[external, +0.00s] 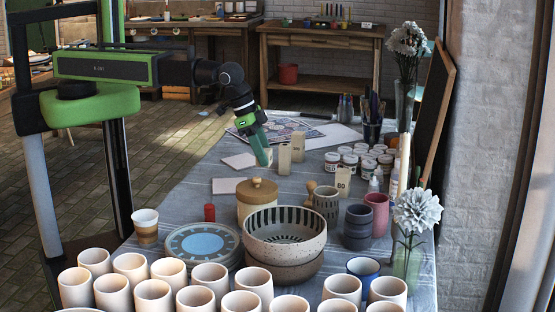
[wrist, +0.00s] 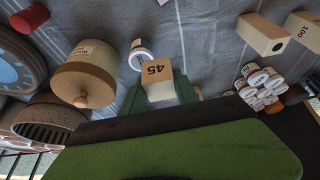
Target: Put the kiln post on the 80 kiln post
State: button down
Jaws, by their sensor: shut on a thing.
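My gripper (external: 262,158) is a green pair of fingers pointing down over the cloth-covered table. In the wrist view its fingers (wrist: 160,95) are shut on a pale beige kiln post marked 45 (wrist: 157,72), which sits between them. In the external view the held post is mostly hidden by the fingers. The beige post marked 80 (external: 342,181) stands upright on the table, to the right of and nearer the camera than my gripper. I cannot make it out surely in the wrist view.
Two other beige posts (external: 284,159) stand just right of my gripper; one in the wrist view reads 100 (wrist: 303,29). A lidded canister (external: 257,203), a striped bowl (external: 285,228), a dark patterned cup (external: 326,202) and several white paint jars (external: 349,160) stand around.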

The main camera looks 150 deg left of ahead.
jog(key=w+a+r+p, duration=0.8)
jog(key=w+a, duration=0.2)
jog(key=w, duration=0.2)
jog(key=b, duration=0.7)
send_over(348, 171)
jog(key=d, duration=0.2)
jog(key=f, duration=0.7)
jog(key=shift+s+a, duration=0.2)
jog(key=shift+s, duration=0.1)
jog(key=shift+s+a, duration=0.1)
jog(key=shift+a, duration=0.25)
notch_tip(348, 171, down, 4)
jog(key=b, duration=0.4)
jog(key=shift+f, duration=0.1)
jog(key=shift+d+r, duration=0.1)
jog(key=shift+r, duration=0.1)
jog(key=shift+f, duration=0.15)
jog(key=c, duration=0.9)
grip_release()
